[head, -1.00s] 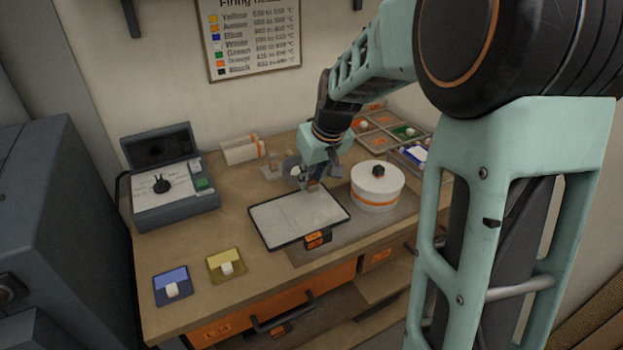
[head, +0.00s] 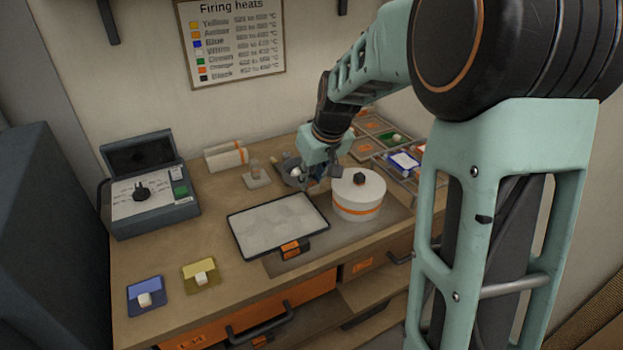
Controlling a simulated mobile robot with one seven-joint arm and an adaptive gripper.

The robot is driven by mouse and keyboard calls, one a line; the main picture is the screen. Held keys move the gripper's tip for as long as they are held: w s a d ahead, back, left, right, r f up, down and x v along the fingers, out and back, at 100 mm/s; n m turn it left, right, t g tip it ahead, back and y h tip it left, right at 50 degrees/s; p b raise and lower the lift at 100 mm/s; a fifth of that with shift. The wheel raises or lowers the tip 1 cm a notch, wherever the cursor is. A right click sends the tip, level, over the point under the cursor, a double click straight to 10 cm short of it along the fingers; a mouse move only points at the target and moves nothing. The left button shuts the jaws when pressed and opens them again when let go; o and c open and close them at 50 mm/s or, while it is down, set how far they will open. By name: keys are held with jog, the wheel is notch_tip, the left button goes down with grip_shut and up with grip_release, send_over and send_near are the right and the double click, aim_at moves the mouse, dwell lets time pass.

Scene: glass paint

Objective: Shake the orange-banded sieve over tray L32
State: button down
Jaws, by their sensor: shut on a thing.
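A white round drum with an orange band (head: 362,208) and a dark knob on its lid stands on the bench; it may be the sieve. A black-rimmed tray (head: 247,253) with a pale, flat fill lies left of it, with an orange label on its front edge too small to read. My gripper (head: 316,182) is low, behind the tray's far right corner and just left of the drum. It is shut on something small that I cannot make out. The dark knob stands apart from my gripper. The fingertips are partly hidden.
A grey control box (head: 155,202) stands at the left. A white orange-banded roll (head: 226,157) and a grey bowl (head: 288,173) are at the back. Sample trays (head: 403,160) fill the back right. Blue (head: 146,296) and yellow (head: 201,276) cards lie front left.

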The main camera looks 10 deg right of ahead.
jog(key=shift+r, duration=0.1)
jog(key=shift+r+p, duration=1.7)
jog(key=shift+r, duration=0.8)
jog(key=shift+a+f, duration=0.1)
jog(key=shift+f, duration=0.1)
